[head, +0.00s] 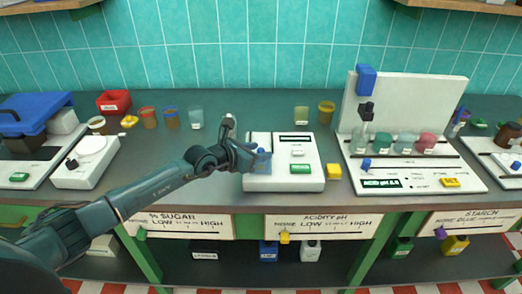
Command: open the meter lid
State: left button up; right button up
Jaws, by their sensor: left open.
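A white box-shaped device (312,183), which I take as the meter, stands on the dark counter in the middle of the head view. It has a dark display slot at the back and a green button (300,168) at the front. My left gripper (260,161) is at its left part, with its fingers open. A small blue part (264,155) shows at the fingers; I cannot tell whether they touch it. The gripper partly hides that side, and I cannot make out the lid clearly. My right gripper is out of view.
A white pH stand (415,182) with jars and an upright panel is at right. A white scale (85,175) and a blue-lidded device (38,112) are at left. Small cups line the back.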

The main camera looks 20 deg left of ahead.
pick_arm(q)
jog(key=shift+x, duration=0.9)
grip_shut()
